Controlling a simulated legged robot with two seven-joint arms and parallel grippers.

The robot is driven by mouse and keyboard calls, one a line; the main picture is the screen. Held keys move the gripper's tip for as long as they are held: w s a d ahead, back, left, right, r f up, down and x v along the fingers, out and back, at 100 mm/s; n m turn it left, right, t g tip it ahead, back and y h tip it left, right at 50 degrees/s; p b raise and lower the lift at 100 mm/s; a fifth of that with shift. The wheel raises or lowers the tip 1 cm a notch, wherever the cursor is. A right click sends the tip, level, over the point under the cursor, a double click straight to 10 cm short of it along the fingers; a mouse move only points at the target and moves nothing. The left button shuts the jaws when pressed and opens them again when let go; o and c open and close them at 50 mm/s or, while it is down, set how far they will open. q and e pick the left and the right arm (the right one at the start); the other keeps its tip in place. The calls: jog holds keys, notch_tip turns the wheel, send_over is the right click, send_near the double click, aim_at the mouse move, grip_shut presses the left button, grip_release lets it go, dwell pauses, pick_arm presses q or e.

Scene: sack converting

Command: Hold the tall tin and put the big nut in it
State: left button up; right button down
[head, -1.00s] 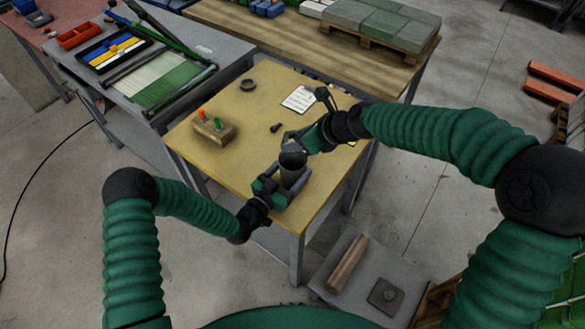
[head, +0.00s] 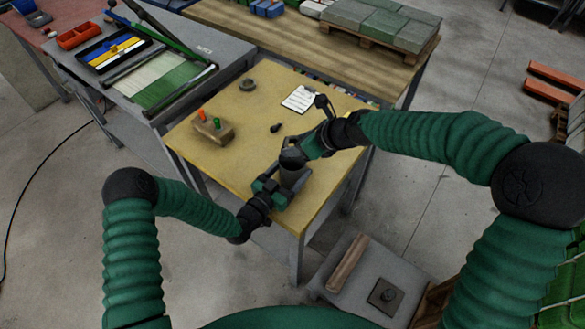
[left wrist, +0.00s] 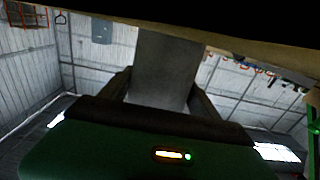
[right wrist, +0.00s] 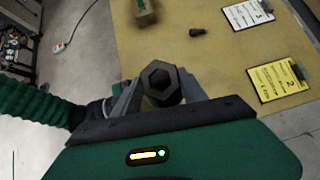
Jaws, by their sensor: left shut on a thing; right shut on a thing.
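The tall tin (head: 293,177) is a grey cylinder standing upright near the front edge of the yellow-topped table. My left gripper (head: 277,190) is shut around its side; the left wrist view shows the tin (left wrist: 165,65) between the fingers. The big nut (right wrist: 160,80) is a dark hexagon with a central hole, between the fingertips of my right gripper (right wrist: 160,92), which is shut on it. In the head view my right gripper (head: 301,153) is at the tin's top. The nut appears over the tin's mouth; how deep it sits is hard to tell.
A wooden block with coloured pegs (head: 213,130), a dark ring (head: 247,85), a small dark bolt (head: 275,128) and a white clipboard (head: 299,99) lie on the table (head: 235,160). A yellow clipboard (right wrist: 279,80) lies beyond my right gripper.

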jog(key=shift+f, duration=2.1)
dwell(0.3)
jog(key=c, duration=0.9)
grip_release()
jog(key=shift+o, duration=0.2)
jog(key=o, duration=0.6)
jog(key=shift+c, duration=0.2)
